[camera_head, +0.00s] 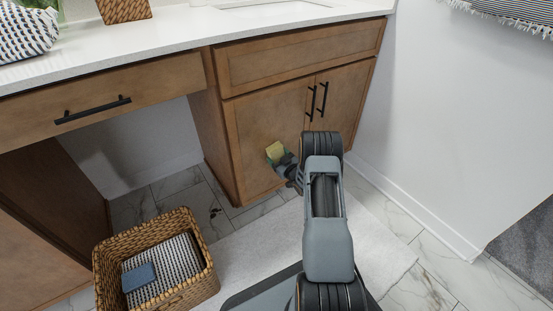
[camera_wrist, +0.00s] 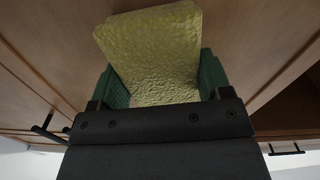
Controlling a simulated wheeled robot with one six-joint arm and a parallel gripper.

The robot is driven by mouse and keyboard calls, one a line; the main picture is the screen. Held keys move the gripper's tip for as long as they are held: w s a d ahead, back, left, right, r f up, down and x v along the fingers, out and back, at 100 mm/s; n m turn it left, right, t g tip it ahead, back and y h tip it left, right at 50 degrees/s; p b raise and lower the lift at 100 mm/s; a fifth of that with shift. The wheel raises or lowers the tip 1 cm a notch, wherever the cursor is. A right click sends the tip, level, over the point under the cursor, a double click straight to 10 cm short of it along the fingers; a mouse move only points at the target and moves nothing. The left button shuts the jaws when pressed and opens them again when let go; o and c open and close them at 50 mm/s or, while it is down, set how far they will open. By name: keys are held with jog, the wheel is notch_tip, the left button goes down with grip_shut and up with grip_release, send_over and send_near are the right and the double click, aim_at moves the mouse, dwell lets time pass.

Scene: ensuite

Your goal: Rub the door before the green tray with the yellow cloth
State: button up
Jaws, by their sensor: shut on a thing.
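The yellow cloth (camera_head: 276,150) is held at the end of my arm, in front of the left wooden cabinet door (camera_head: 262,112). In the wrist view the cloth (camera_wrist: 150,45) stands up between two green finger pads, with wood behind it. My gripper (camera_head: 279,158) is shut on the cloth; it also shows in the wrist view (camera_wrist: 160,88). The cloth looks close to the door's lower middle, but I cannot tell whether it touches. My arm hides part of the right door (camera_head: 345,95). I see no green tray.
A wicker basket (camera_head: 182,292) with a striped cloth and a blue item (camera_head: 138,277) stands on the floor at lower left. A white counter (camera_head: 180,40) overhangs the cabinet. Black handles (camera_head: 323,97) stick out. A white wall (camera_head: 440,120) bounds the right.

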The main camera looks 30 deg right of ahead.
aim_at(259, 160)
jog(key=shift+s+a, duration=0.2)
jog(key=shift+a, duration=1.7)
jog(key=shift+s+a, duration=0.15)
jog(key=shift+a, duration=1.75)
jog(key=shift+s, duration=0.1)
jog(key=shift+s+d+p, duration=0.2)
jog(key=shift+s, duration=1.25)
jog(key=shift+s+d+p, duration=0.15)
jog(key=shift+s+d, duration=0.05)
jog(key=shift+s, duration=1.25)
jog(key=shift+s, duration=0.1)
jog(key=shift+s+d, duration=0.15)
jog(key=shift+s, duration=1.25)
